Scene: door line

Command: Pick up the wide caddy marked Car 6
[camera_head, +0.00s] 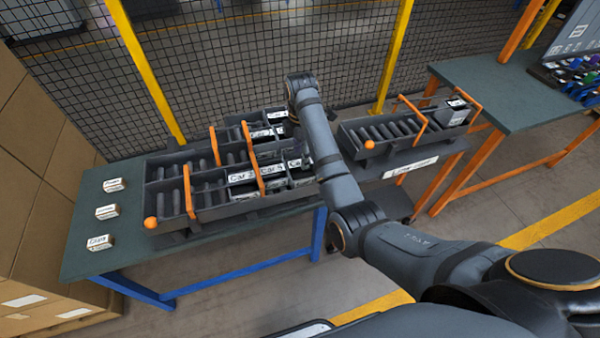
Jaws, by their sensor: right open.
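Dark grey caddies with orange handles stand side by side in a rack (165,228) on the left green-topped table. Front labels (241,177) begin with "Car"; their numbers are too small to read surely. Further white labels (262,133) show in the row behind. I cannot tell which caddy is Car 6; its label may be one of those partly hidden by my right arm. My right gripper (294,130) is over the right end of this rack, mostly hidden by its own arm link, and open. No caddy is seen lifted. My left gripper is not in view.
A line cart (405,168) with rollers and an orange-handled caddy (455,112) stands right of the table. Another green table (510,88) is at the right. Mesh fence with yellow posts (395,55) stands behind. Cardboard boxes (35,180) are at the left. The table's left end (135,190) holds small labelled blocks.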

